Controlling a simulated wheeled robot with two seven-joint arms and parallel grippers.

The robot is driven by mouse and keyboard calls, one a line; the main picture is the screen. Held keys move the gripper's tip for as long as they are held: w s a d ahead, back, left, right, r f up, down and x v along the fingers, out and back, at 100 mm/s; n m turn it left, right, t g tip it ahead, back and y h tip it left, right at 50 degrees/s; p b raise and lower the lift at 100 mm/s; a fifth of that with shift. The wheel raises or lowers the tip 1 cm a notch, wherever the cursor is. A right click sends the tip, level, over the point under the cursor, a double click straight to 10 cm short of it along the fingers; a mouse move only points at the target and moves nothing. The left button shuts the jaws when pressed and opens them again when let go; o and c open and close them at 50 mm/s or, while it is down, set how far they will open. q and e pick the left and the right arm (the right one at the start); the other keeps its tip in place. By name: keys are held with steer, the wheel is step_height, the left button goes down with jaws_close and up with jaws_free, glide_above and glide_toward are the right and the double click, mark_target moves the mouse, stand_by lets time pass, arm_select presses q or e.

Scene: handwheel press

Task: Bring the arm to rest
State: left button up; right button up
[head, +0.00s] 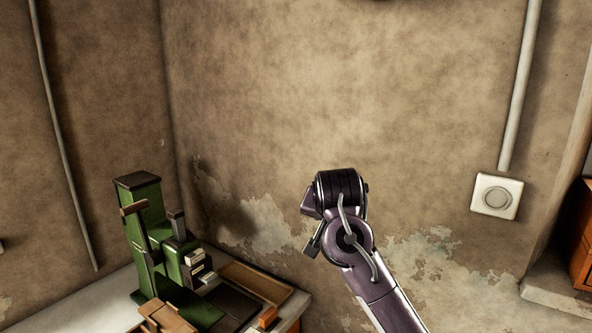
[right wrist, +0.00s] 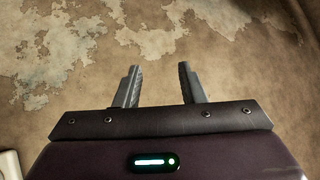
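My right arm comes up from the lower right of the head view, and its right gripper (head: 314,240) is raised in front of the wall, to the right of the press. In the right wrist view the two fingers of the right gripper (right wrist: 158,70) stand apart with nothing between them, facing the bare wall. A green press (head: 150,222) with a dark top stands on the worktop at the lower left of the head view, clear of the gripper. My left gripper is out of view.
The pale worktop (head: 85,305) carries a brown tray (head: 262,284), a small orange block (head: 267,317) and a wooden piece (head: 165,318). The stained wall (head: 400,100) is behind, with a white switch box (head: 496,196) and pipe at right. Free air surrounds the gripper.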

steer(key=s+d+f+n+g+y, duration=0.1)
steer(key=s+f, duration=0.3)
steer(key=f, duration=0.4)
steer(key=s+d+f+n+g, duration=0.1)
steer(key=s+d+f, duration=0.1)
steer(key=s+f, duration=0.35)
steer(key=s+d+f+n+g, duration=0.1)
steer(key=s+d+f+n, duration=0.15)
steer(key=s+f, duration=0.45)
steer(key=s+d+f+n+g, duration=0.15)
steer(key=s+d+f, duration=0.25)
steer(key=s, duration=0.7)
steer(key=s+d+f+n+g, duration=0.1)
steer(key=s+d+f+g, duration=0.15)
steer(key=s+f, duration=0.65)
steer(key=f, duration=1.3)
steer(key=s+f, duration=0.2)
steer(key=f, duration=1.2)
steer(key=s+d+f, duration=0.2)
steer(key=s+f, duration=0.6)
steer(key=s, duration=0.1)
steer(key=s+d+f+g, duration=0.1)
steer(key=s+d+f, duration=0.1)
steer(key=s+f, duration=0.7)
steer(key=shift+s+g, duration=0.3)
steer(key=shift+s, duration=0.45)
steer(key=shift+c, duration=0.2)
